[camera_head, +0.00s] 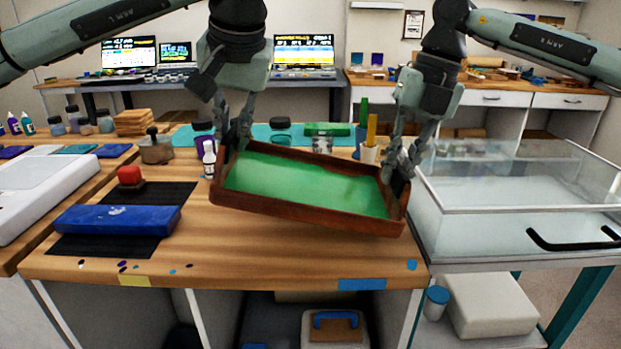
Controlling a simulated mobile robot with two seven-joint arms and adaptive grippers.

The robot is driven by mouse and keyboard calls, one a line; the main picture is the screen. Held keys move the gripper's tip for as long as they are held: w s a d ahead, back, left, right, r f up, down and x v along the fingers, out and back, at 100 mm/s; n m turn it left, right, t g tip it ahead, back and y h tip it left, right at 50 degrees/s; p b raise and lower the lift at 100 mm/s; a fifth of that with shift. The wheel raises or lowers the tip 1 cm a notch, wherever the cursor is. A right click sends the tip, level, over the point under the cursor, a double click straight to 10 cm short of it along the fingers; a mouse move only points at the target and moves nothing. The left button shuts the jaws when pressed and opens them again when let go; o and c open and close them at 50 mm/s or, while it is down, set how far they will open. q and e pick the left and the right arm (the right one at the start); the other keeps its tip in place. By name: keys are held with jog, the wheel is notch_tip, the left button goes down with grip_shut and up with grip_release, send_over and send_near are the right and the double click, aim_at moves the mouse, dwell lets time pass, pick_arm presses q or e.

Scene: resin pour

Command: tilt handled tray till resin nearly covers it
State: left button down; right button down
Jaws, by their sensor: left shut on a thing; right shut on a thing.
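The handled tray (300,214) is a brown wooden frame with green resin (300,182) across its floor. It is held over the front part of the wooden workbench, tilted, with its right end lower than its left. The resin covers most of the floor; the shade is uneven, and I cannot tell if bare patches remain. My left gripper (238,138) is shut on the tray's left end. My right gripper (398,172) is shut on the tray's right end. The handles themselves are largely hidden by the fingers.
A blue block (118,219) lies on a black mat (98,245) at left, with a red-topped item (130,177) behind. A white bottle (209,160) stands by the tray's left end. Cups stand behind the tray. A clear-walled tank (510,225) stands right. The bench's front strip is mostly clear.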

pick_arm(q)
jog(key=shift+d, duration=0.1)
pick_arm(e)
jog(key=shift+a+r, duration=0.1)
dwell(0.3)
